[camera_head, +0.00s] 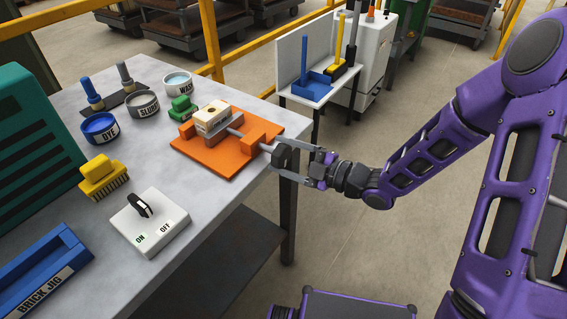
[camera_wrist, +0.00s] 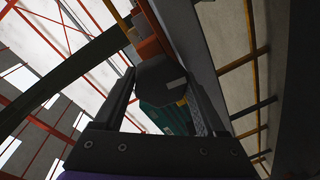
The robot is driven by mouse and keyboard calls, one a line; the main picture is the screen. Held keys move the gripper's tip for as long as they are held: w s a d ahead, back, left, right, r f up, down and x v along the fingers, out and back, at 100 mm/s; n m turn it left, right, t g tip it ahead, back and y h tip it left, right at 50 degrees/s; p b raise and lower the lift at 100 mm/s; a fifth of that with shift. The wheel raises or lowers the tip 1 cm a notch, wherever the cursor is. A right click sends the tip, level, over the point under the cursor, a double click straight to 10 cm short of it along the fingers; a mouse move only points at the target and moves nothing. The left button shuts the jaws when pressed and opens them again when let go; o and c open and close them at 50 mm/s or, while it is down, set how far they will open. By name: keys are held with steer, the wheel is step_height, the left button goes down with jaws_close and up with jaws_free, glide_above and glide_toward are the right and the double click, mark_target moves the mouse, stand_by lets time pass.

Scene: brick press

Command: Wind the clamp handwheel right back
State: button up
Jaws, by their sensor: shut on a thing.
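The orange clamp (camera_head: 212,154) sits at the right edge of the bench, with a pale brick (camera_head: 212,118) between its jaws. A screw runs out from its right side to the dark clamp handwheel (camera_head: 281,155), just past the bench edge. My gripper (camera_head: 300,166) reaches in from the right and is shut on the handwheel, one finger on each side. In the wrist view the dark handwheel (camera_wrist: 160,82) lies between the two fingers, with part of the orange clamp beyond it. Whether the clamp's moving jaw touches the brick is hard to tell.
A switch box (camera_head: 148,222) marked ON and OFF, a yellow brush (camera_head: 102,177), DYE pot (camera_head: 101,128), SLURRY pot (camera_head: 143,104) and WASH pot (camera_head: 178,83) stand on the bench (camera_head: 215,202). A small white side table (camera_head: 318,91) stands behind.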

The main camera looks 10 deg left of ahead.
steer(key=n, duration=0.4)
steer(key=shift+s+f+h, duration=0.15)
steer(key=shift+f+h, duration=0.05)
steer(key=shift+h, duration=0.1)
steer(key=n, duration=0.5)
steer(key=shift+t, duration=0.4)
steer(key=n+t, duration=0.1)
steer(key=n, duration=0.3)
steer(key=shift+n+h, duration=0.4)
steer(key=n, duration=0.4)
steer(key=shift+t, duration=0.4)
steer(key=shift+d+n, duration=0.1)
steer(key=shift+n, duration=0.2)
steer(key=o, duration=1.2)
steer(key=shift+o, duration=0.6)
steer(key=shift+r, duration=0.1)
